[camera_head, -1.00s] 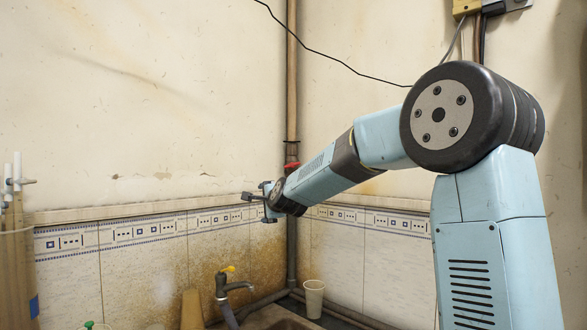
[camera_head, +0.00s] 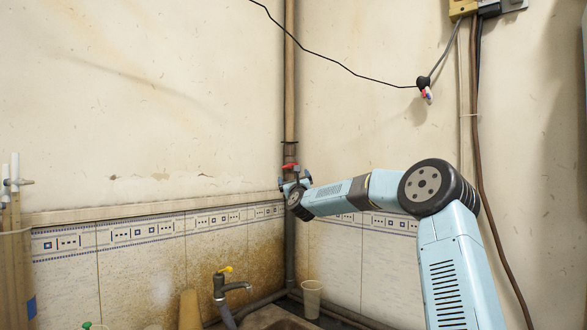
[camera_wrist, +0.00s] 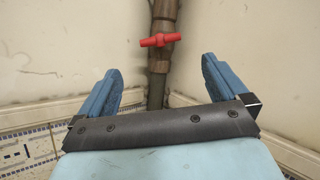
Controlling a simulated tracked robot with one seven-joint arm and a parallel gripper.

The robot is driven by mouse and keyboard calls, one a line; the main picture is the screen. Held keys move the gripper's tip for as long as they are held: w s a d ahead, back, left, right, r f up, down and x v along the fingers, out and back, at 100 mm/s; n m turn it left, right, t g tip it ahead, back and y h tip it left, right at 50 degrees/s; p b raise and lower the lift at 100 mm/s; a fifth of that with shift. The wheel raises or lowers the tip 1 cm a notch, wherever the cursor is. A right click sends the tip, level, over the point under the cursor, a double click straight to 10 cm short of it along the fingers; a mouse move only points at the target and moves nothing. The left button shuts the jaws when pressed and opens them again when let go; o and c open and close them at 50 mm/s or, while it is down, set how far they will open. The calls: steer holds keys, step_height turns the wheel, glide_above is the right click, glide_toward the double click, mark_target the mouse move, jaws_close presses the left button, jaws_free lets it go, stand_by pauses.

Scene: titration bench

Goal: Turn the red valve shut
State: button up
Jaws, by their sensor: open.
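The red valve (camera_head: 290,167) is a red handle on the vertical brown pipe in the corner of the room. In the wrist view the red valve (camera_wrist: 160,40) lies nearly level across the pipe, ahead of my gripper and between the lines of its two fingers. My gripper (camera_wrist: 160,80) is open and empty, with blue fingers apart on either side of the pipe. In the head view my gripper (camera_head: 294,181) is at the corner, just below the valve. Its fingers are small there and partly hidden by the wrist. I see no contact with the handle.
A brass tap with a yellow handle (camera_head: 222,284) and a pale cup (camera_head: 312,298) stand low by the sink. A black cable (camera_head: 340,66) hangs across the wall above. A tiled ledge (camera_head: 150,211) runs along the wall. The space around the valve is clear.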

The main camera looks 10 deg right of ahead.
mark_target(290, 167)
steer(key=x, duration=1.2)
steer(key=shift+w+d, duration=0.1)
steer(key=shift+w, duration=0.25)
